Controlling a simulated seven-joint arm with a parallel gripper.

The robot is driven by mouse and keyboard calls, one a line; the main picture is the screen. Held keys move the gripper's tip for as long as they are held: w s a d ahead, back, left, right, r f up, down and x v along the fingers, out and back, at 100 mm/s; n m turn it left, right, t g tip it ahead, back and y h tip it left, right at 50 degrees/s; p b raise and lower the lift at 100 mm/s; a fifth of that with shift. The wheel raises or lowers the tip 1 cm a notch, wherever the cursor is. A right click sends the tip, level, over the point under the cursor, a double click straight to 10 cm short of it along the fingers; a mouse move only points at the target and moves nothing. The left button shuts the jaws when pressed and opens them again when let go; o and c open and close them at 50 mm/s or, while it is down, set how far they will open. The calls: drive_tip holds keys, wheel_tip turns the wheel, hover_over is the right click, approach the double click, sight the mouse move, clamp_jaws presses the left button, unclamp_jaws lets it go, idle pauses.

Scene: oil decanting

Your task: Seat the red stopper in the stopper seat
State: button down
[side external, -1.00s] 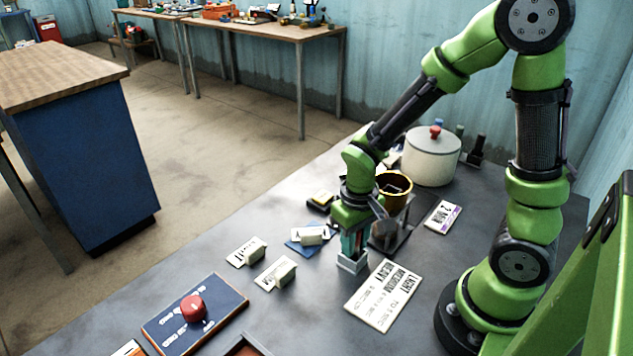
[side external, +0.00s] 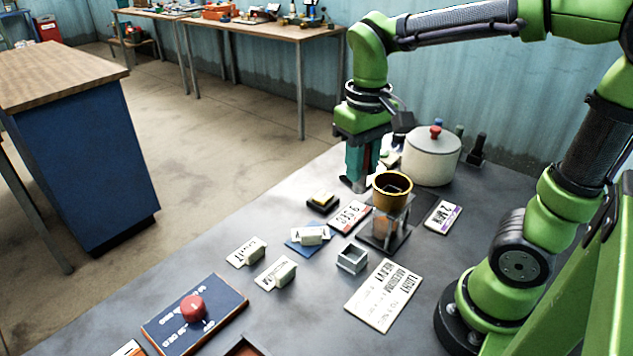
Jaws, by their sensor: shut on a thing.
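My gripper (side external: 358,185) points down with its teal fingers at the back of the table, just left of and behind the brass cup (side external: 393,184). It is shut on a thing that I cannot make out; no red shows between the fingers. A small grey open square holder (side external: 352,258) stands empty on the table in front of the cup; I cannot tell whether it is the stopper seat. I cannot identify the red stopper for certain. A round red piece (side external: 193,308) sits on a blue labelled board (side external: 226,297) at the front left.
A pale pot (side external: 431,160) with a red knob (side external: 435,132) stands behind the cup. The cup rests on a dark stand (side external: 391,240). Pale blocks (side external: 285,271) with labels lie mid-table, and a text card (side external: 383,296) lies in front.

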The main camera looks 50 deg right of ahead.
wheel_tip(320, 180, up, 7)
drive_tip(key=shift+d+f, duration=0.1)
drive_tip(key=shift+d, duration=0.05)
drive_tip(key=s+d+m, duration=0.1)
drive_tip(key=d+m, duration=0.4)
drive_tip(key=d, duration=0.7)
drive_tip(key=shift+n, duration=0.3)
drive_tip(key=shift+a+f, duration=0.15)
drive_tip(key=shift+f, duration=2.4)
drive_tip(key=shift+a+f, duration=0.15)
drive_tip(key=shift+f, duration=2.4)
drive_tip(key=shift+a+f, duration=0.15)
drive_tip(key=shift+f, duration=2.4)
drive_tip(key=shift+f, duration=0.1)
drive_tip(key=c, duration=1.2)
unclamp_jaws()
